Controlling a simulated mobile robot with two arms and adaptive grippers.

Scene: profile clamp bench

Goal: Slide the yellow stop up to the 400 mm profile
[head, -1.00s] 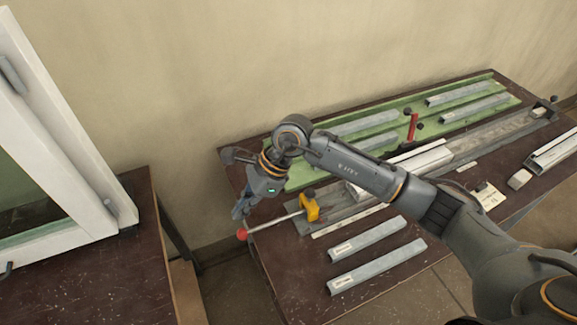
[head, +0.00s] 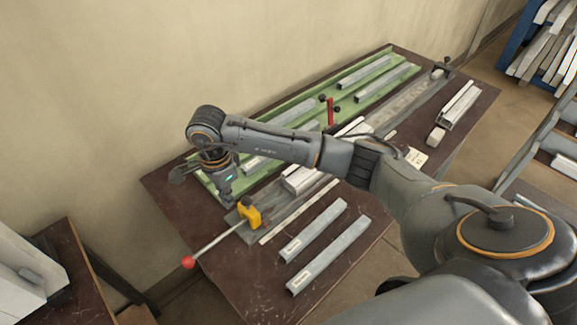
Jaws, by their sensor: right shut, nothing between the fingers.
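The yellow stop (head: 250,216) sits at the near-left end of the grey rail on the brown bench. A thin rod runs from it over the bench's left edge to a red knob (head: 188,262). My right gripper (head: 226,199) is shut and empty, pointing down just behind and left of the stop; I cannot tell whether it touches it. A pale profile (head: 299,181) lies along the rail to the right of the stop, with a gap between them, partly hidden by my right arm. I cannot read its length. My left gripper is not in view.
A green tray (head: 205,184) with several grey profiles lies along the back of the bench, near a red upright handle (head: 330,112). Two loose profiles (head: 328,256) lie in front of the rail. A paper tag (head: 417,158) lies to the right. The bench's front-left corner is clear.

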